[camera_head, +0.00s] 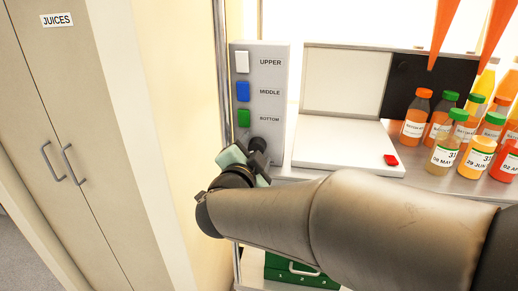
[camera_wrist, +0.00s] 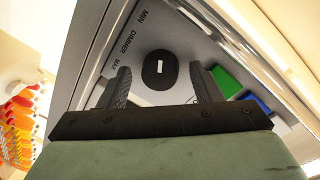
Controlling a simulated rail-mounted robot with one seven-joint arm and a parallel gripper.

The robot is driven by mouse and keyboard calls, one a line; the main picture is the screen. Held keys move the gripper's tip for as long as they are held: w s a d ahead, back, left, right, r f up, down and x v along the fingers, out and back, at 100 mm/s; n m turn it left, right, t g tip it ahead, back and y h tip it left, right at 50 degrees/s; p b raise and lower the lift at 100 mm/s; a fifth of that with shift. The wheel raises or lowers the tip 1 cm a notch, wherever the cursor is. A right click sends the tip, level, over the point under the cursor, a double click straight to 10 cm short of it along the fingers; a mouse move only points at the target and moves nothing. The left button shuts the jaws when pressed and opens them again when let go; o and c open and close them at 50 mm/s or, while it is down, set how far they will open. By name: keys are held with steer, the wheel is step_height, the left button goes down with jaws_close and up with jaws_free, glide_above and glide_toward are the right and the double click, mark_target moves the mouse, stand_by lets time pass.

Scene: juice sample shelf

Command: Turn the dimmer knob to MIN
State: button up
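The dimmer knob (camera_wrist: 158,77) is round and black with a short white mark. It sits on the grey panel, and the words MIN, DIMMER and MAX are printed beside it in the wrist view. My gripper (camera_wrist: 161,68) is open, with one black finger on each side of the knob and a visible gap to both. In the head view my gripper (camera_head: 256,157) is at the lower part of the panel, and it partly hides the knob.
The panel (camera_head: 279,90) carries a white UPPER switch (camera_head: 242,62), a blue MIDDLE switch (camera_head: 243,92) and a green BOTTOM switch (camera_head: 243,118) above the knob. A metal post (camera_head: 221,60) runs along its left. Several juice bottles (camera_head: 415,117) stand at the right.

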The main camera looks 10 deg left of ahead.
steer(key=s+r+b, duration=0.1)
steer(key=s+b, duration=0.1)
steer(key=s, duration=1.5)
steer(key=shift+s+r+b, duration=0.2)
steer(key=shift+b, duration=0.15)
steer(key=w+f+n+g+y, duration=0.1)
steer(key=w+f+n+y, duration=0.1)
steer(key=w+n+y, duration=0.4)
steer(key=w+d+f+n+g+h, duration=0.1)
steer(key=w+d+f+n+g, duration=0.25)
steer(key=d+f+g, duration=0.45)
steer(key=s+d+f+g+h, duration=0.1)
steer(key=s+d+f+g, duration=0.1)
steer(key=s+d+f, duration=0.2)
steer(key=s+d+f+g+h, duration=0.2)
steer(key=s+d+f+g, duration=0.1)
steer(key=d, duration=0.7)
steer(key=s+d+f+g+h, duration=0.2)
steer(key=s+d+f, duration=0.3)
steer(key=s+d, duration=0.2)
steer(key=shift+s+d+f+n+g, duration=0.15)
steer(key=shift+s+f+n+g, duration=0.15)
steer(key=shift+f+n, duration=0.1)
